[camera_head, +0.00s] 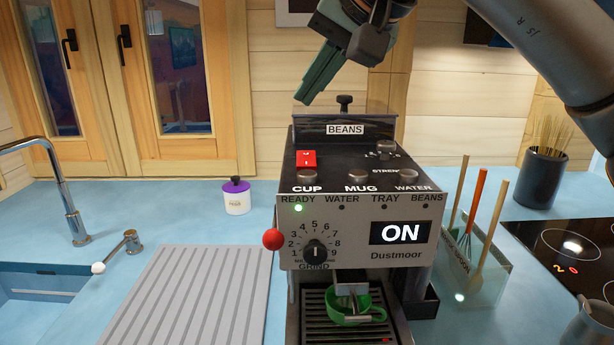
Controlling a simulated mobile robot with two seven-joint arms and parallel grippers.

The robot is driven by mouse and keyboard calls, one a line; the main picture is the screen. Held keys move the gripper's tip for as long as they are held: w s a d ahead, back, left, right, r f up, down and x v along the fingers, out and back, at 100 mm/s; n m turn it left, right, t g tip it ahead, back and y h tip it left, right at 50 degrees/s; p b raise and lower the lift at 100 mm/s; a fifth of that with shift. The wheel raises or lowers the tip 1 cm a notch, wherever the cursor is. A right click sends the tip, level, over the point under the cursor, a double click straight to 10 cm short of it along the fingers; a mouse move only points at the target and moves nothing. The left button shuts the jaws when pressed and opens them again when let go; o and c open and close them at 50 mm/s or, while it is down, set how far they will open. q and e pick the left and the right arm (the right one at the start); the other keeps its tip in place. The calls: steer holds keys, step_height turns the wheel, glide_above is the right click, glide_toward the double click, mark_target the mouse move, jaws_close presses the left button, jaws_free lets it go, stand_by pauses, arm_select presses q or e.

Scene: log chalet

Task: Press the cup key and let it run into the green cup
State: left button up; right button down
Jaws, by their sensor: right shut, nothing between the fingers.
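The coffee machine (348,225) stands on the blue counter in the head view. Its display (400,232) reads ON and the READY light (298,208) is green. The cup key (307,174) is at the top left, behind its CUP label, with a red switch (305,158) behind it. The green cup (352,306) sits on the drip tray (315,303) under the spout (351,284), which hides part of it. My right gripper (308,98) is shut and empty, above and behind the red switch, apart from the machine. My left gripper is out of view.
A red-knobbed lever (273,239) sticks out at the machine's left. A grooved drainboard (190,295) and a faucet (55,180) are on the left. A utensil holder (475,262) and a black hob (570,250) are on the right. A purple-lidded jar (236,200) stands behind.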

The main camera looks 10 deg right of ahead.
steer(key=b, duration=0.5)
glide_above(310, 176)
step_height(310, 176, down, 5)
steer(key=shift+f, duration=0.1)
steer(key=shift+f+b, duration=0.55)
steer(key=shift+f, duration=0.25)
steer(key=shift+f+b, duration=0.3)
steer(key=shift+f, duration=0.35)
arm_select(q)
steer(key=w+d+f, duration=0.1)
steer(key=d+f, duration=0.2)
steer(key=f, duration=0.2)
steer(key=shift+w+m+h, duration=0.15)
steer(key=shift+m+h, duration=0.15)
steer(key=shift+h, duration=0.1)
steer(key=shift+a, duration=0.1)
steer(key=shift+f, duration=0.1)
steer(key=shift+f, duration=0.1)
arm_select(e)
steer(key=shift+f, duration=0.4)
